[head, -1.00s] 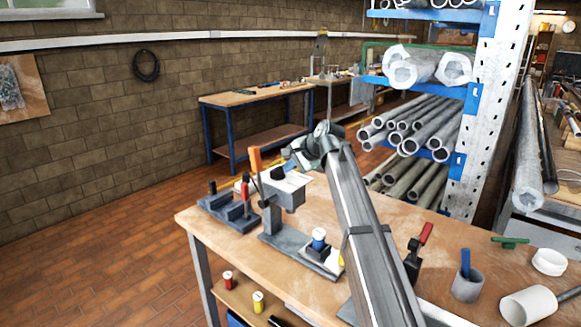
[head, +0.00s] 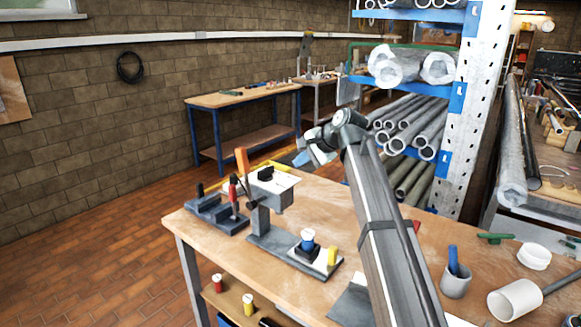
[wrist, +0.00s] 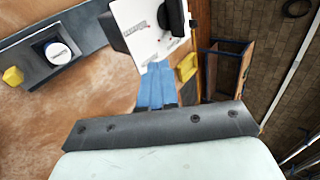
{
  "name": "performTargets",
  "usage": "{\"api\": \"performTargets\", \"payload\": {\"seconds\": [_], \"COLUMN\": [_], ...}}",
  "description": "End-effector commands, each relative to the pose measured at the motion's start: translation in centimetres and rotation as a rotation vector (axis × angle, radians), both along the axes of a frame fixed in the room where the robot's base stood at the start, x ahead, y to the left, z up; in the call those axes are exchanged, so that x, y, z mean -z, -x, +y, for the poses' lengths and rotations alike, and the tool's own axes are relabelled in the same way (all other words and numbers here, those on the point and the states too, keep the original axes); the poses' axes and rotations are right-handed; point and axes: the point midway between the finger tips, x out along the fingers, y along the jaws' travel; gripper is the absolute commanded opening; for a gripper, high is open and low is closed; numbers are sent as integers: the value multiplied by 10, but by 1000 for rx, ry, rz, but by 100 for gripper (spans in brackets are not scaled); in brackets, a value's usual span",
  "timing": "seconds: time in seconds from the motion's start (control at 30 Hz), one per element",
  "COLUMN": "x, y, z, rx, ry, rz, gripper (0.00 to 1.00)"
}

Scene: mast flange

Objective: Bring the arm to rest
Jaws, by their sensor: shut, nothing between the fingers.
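My gripper (head: 300,157) is at the end of my raised arm in the head view, above the back edge of the wooden workbench (head: 225,246). Its blue fingers also show in the wrist view (wrist: 157,86), shut together with nothing between them. The grey fixture (head: 270,199) with a white top plate and black block stands on the bench, left of and below the gripper in the head view. In the wrist view the white plate (wrist: 145,45) lies just beyond the fingertips, and they look apart from it, though depth is hard to judge.
A grey base with a blue-and-white capped part (head: 308,240) and a yellow block (head: 332,256) sit on the bench. A dark clamp stand (head: 215,213) is at its left. A pipe rack (head: 405,130) stands behind at right. White pipe pieces (head: 514,299) lie at right.

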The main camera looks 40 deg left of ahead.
Motion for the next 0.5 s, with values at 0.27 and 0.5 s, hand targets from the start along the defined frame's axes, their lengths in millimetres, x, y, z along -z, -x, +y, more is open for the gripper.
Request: {"api": "performTargets", "payload": {"seconds": [0.27,0.5], "x": [-19,-21], "y": [1,0], "z": [-21,-24], "rx": [0,-1], "ry": [0,1], "rz": [0,-1], "gripper": [0,0]}}
